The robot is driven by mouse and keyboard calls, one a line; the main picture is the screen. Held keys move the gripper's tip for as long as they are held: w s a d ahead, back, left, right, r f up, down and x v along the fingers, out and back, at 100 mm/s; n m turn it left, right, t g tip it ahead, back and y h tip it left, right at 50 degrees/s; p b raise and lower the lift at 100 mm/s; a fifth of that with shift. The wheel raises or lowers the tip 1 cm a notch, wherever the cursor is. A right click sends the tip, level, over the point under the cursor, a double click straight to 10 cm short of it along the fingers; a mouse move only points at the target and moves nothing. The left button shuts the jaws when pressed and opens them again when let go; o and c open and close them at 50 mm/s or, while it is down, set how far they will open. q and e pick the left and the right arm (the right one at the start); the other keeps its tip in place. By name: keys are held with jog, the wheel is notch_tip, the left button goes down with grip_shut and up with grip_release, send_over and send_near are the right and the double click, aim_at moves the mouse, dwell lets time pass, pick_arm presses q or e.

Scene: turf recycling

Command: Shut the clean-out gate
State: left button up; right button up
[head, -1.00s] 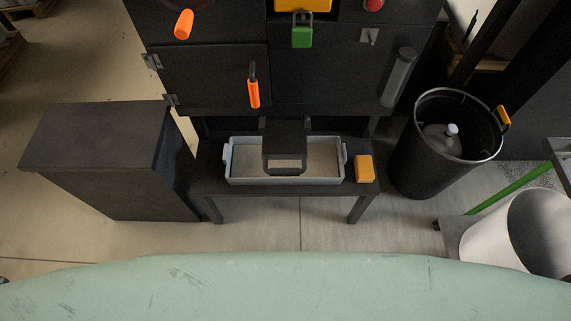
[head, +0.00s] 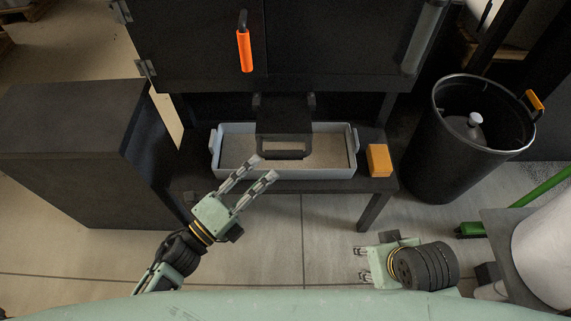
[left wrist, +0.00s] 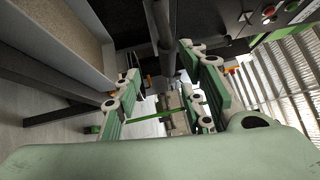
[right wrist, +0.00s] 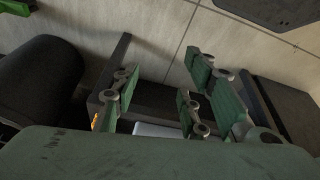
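What looks like the clean-out gate is a black flap (head: 284,118) at the bottom of the dark machine, with a bar handle (head: 283,154) at its front, above the grey tray (head: 230,174). It juts out over the tray. My left gripper (head: 263,170) is open, with its fingertips just in front of the handle and over the tray's front rim. In the left wrist view a dark bar (left wrist: 162,32) shows beyond and between the open fingers (left wrist: 168,85). My right gripper (head: 361,264) is open and empty, low in front of the bench, away from the gate.
The tray holds pale granules and stands on a black bench (head: 372,187) beside an orange block (head: 379,160). A black bin (head: 450,150) stands right, a dark cabinet (head: 70,120) left. An orange handle (head: 244,50) hangs on the machine door above.

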aim_at(285, 156)
pick_arm(q)
jog(key=shift+m, duration=0.3)
jog(key=x, duration=0.5)
jog(key=r+x, duration=0.1)
jog(key=x, duration=0.2)
jog(key=shift+s+d, duration=0.25)
jog(key=shift+s, duration=0.05)
jog(key=shift+h, duration=0.3)
grip_shut()
